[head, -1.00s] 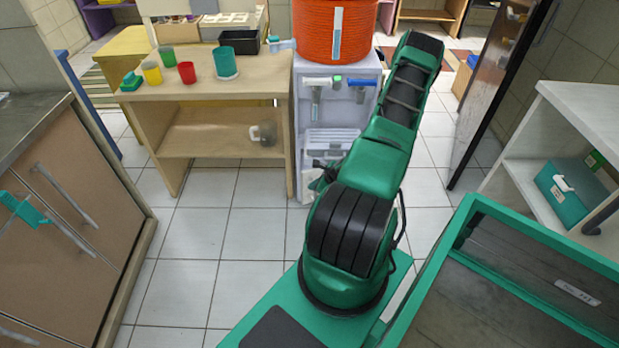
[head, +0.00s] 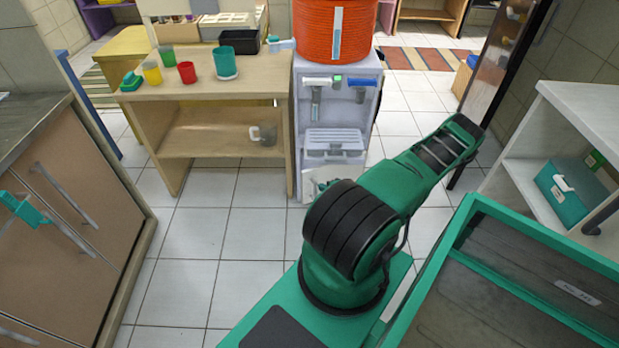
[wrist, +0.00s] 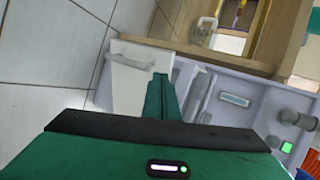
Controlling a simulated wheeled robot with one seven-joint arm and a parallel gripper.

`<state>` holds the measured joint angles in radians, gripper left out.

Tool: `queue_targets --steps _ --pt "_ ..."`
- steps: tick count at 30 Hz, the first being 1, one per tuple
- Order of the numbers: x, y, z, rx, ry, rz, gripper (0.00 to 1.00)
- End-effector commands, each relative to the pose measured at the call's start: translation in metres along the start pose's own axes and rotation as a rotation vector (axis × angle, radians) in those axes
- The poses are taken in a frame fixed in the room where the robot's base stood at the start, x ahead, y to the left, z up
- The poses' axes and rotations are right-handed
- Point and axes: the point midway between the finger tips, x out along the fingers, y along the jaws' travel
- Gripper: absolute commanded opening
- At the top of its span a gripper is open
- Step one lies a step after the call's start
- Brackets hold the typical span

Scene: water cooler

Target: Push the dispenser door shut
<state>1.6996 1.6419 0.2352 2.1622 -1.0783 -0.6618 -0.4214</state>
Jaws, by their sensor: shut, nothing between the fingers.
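The white water cooler (head: 357,122) stands beyond my arm, with its drip tray (head: 334,141) on the front. The dispenser door (head: 322,180) is low on the cooler, partly covered by my arm in the head view. In the wrist view the pale door panel (wrist: 131,78) lies just left of my fingers and appears to stand out from the cooler body; its exact angle is unclear. My gripper (wrist: 160,94) is shut and empty, its tips beside the door's edge in the picture. I cannot tell if they touch. The head view does not show the gripper.
An orange water container (head: 333,35) sits on the cooler. A wooden table (head: 220,146) with cups stands left of it, a mug (head: 263,134) on its lower shelf. A white shelf (head: 560,130) is at right. Tiled floor is clear in front of the table.

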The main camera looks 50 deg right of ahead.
Motion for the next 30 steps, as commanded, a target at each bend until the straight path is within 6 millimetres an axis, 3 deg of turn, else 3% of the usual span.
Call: queue_targets --steps 8,21,30 --pt "0.020 0.000 -0.001 -0.020 0.006 -0.005 0.00" --pt "0.101 -0.001 -0.002 -0.018 0.007 -0.006 0.00" --pt "0.130 -0.018 -0.002 -0.016 0.007 -0.004 0.00"
